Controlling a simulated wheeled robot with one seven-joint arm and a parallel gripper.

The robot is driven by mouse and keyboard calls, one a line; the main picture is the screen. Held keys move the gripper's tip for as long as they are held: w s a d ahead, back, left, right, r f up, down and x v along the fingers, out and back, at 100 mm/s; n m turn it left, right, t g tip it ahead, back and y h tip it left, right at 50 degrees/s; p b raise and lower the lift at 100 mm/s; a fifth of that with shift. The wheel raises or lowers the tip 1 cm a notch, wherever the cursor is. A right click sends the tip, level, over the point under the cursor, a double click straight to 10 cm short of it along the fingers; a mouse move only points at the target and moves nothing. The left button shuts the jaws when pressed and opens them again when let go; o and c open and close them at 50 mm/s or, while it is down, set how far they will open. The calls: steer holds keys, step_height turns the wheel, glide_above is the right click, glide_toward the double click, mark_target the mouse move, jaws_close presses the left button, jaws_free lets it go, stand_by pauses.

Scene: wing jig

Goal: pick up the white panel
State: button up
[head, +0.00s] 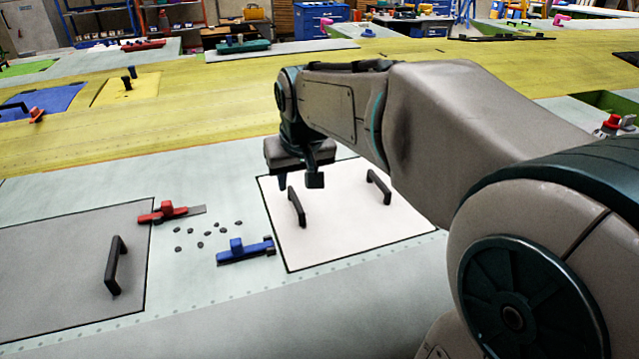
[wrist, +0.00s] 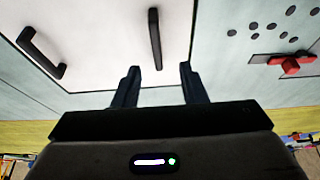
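The white panel (head: 350,235) lies flat in the wing surface with a dark outline around it, and it also fills the top left of the wrist view (wrist: 100,25). It has two black handles: the left one (head: 296,208) and the right one (head: 378,187). My gripper (head: 299,184) is above the panel's left part, close to the left handle. In the wrist view its two fingers (wrist: 158,82) are spread apart with nothing between the tips. The left handle (wrist: 155,38) appears just ahead of the gap between them, apart from both fingers.
A blue tool (head: 246,252) lies by the panel's left edge. A red tool (head: 172,211) and several small dark pieces (head: 208,231) lie farther left. A grey panel (head: 60,270) with a black handle (head: 116,265) is at the far left. The yellow wing band (head: 200,110) behind is mostly clear.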

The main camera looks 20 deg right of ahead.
mark_target(296, 199)
steer(key=x, duration=0.5)
steer(key=p+x, duration=0.1)
steer(key=x, duration=0.1)
steer(key=shift+w+d+f, duration=0.25)
steer(key=shift+w+f, duration=0.05)
jaws_close()
